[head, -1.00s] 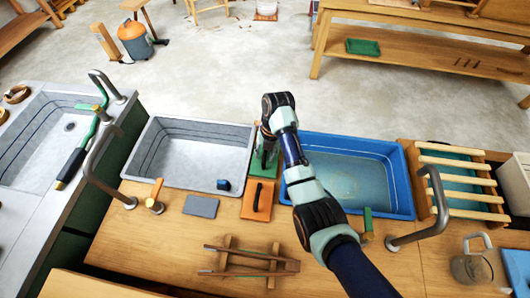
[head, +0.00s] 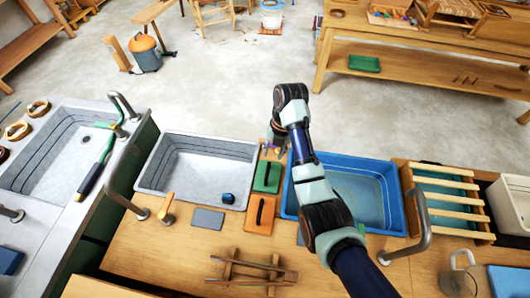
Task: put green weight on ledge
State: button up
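A green block with a dark handle (head: 266,178), which looks like the green weight, lies on the strip between the grey basin and the blue basin. An orange block with a dark handle (head: 260,213) lies directly in front of it. My gripper (head: 276,147) is just behind the green block, apart from its handle, and mostly hidden by my wrist. I cannot see whether its fingers are open or shut. I cannot tell which surface is the ledge.
The grey basin (head: 165,157) on the left holds a small dark blue object (head: 228,198). The blue basin (head: 398,180) is on the right, partly behind my arm. A slatted rack (head: 452,196) stands farther right. A wooden frame (head: 250,272) lies on the front counter.

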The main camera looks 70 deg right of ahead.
dwell(0.3)
jog(key=w+a+r+m+t+h, duration=0.2)
jog(key=w+a+m, duration=0.4)
jog(key=a, duration=0.4)
jog(key=w+a+r+m+t+h, duration=0.1)
jog(key=w+a+r+m+t, duration=0.15)
jog(key=w+a, duration=0.65)
jog(key=s+a+r+m+t, duration=0.2)
jog(key=a+r+m, duration=0.2)
jog(key=a, duration=0.4)
jog(key=s+a+r+m+t+y, duration=0.1)
jog(key=a+r+m, duration=0.3)
jog(key=a, duration=0.4)
jog(key=s+a+r+m+t, duration=0.3)
jog(key=a+r+m+t, duration=0.1)
jog(key=a, duration=0.4)
jog(key=shift+y, duration=0.3)
